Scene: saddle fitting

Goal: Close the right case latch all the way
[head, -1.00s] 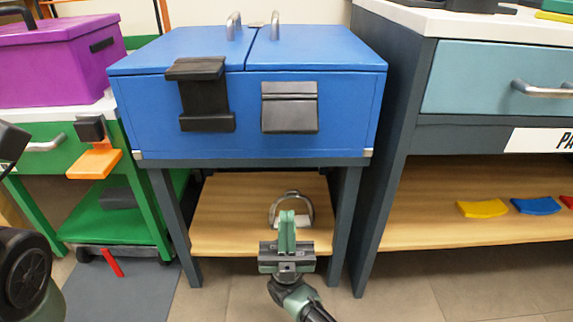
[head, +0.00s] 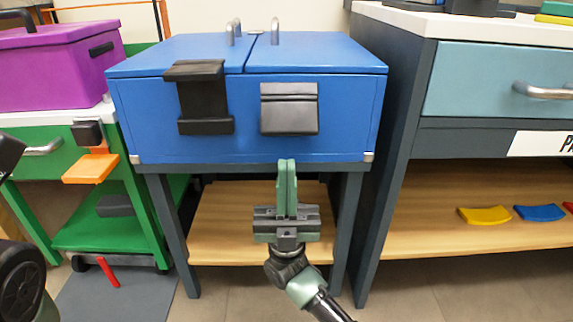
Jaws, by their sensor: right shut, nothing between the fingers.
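The blue case (head: 150,120) stands on a dark-legged stand with two lids on top. The right case latch (head: 289,108) is a black plate on the front face, hanging nearly flat against it; whether it is fully closed cannot be told. The left latch (head: 204,100) is also black, and its upper part stands out from the front. My right gripper (head: 287,165) is shut and empty, its fingers pointing up. Its tips appear just below the right latch, near the case's lower edge, apart from the latch in the picture. My left gripper is not in view.
A wooden shelf (head: 225,225) lies under the case. A green cart (head: 60,165) with a purple box (head: 55,70) stands left, with an orange piece (head: 90,168) sticking out. A dark cabinet (head: 400,150) with a blue drawer (head: 480,85) stands close on the right.

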